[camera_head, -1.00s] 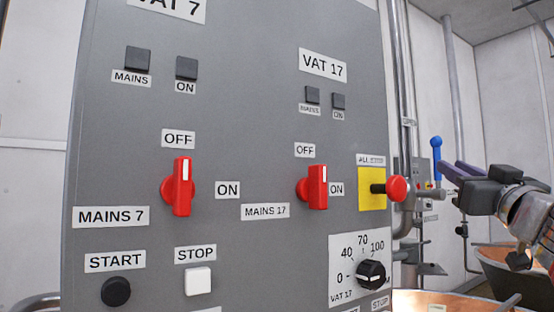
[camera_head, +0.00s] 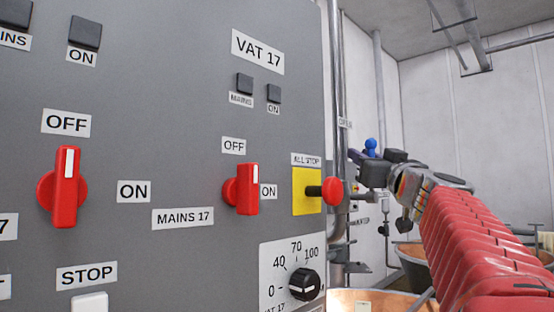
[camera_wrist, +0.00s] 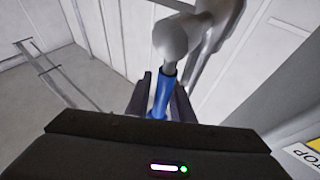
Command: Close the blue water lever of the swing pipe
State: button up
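The blue lever (camera_head: 370,145) shows in the head view as a rounded blue top just behind my gripper (camera_head: 358,157); its lower part is hidden by the fingers. In the wrist view the blue lever (camera_wrist: 162,97) runs from a grey metal pipe fitting (camera_wrist: 172,38) down between the two dark fingers of my gripper (camera_wrist: 161,95). The fingers stand close on both sides of the lever. Whether they touch or grip it is not clear.
A large grey control panel (camera_head: 150,145) fills the left, with red switches and a red ALL STOP button (camera_head: 333,191) close to my gripper. Vertical pipes (camera_head: 338,100) stand behind the panel's edge. Copper vats (camera_head: 412,262) stand low at the right.

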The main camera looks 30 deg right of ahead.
grip_shut()
